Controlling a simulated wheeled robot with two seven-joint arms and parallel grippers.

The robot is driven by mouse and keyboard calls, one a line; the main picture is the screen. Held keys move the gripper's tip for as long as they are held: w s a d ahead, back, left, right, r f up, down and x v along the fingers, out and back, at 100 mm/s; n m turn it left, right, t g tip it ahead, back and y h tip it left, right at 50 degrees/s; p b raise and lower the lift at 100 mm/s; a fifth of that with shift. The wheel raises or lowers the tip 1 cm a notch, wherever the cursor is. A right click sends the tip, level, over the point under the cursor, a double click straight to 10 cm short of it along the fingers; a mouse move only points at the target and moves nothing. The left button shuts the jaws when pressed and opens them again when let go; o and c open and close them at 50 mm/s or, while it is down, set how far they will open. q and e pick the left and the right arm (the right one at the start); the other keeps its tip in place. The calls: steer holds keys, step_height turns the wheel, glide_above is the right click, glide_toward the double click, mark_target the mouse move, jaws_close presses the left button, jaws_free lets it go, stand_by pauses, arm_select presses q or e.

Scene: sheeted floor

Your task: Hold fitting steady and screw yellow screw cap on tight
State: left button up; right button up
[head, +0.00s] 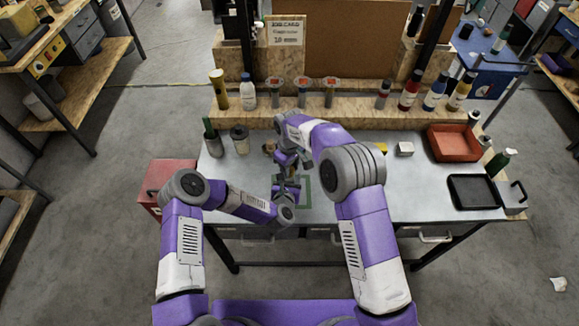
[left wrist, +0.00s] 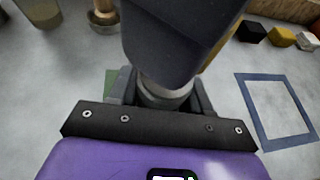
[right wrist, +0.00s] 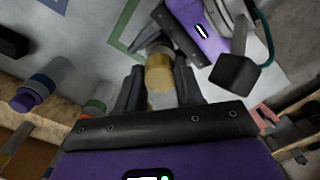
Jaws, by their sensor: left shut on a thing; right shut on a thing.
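A grey, round fitting (left wrist: 165,96) sits between the fingers of my left gripper (left wrist: 160,88) in the left wrist view. The dark body of my right gripper hangs over it and hides its top. In the right wrist view, my right gripper (right wrist: 160,84) is shut on the yellow screw cap (right wrist: 160,72). The cap is in line with the fitting (right wrist: 154,46), with little or no gap visible; I cannot tell how far it is threaded. In the head view, the grippers meet over the green outline (head: 304,192), and my arms hide both parts.
Bottles, cups and a brown item (head: 269,147) stand left and behind. A red bin (head: 454,143), black tray (head: 474,191) and white block (head: 405,149) are to the right. A blue outlined square (left wrist: 246,100) lies on clear bench top.

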steer(key=shift+f, duration=0.65)
stand_by(2.4)
arm_select(q)
steer(key=o, duration=1.3)
steer(key=shift+r, duration=0.1)
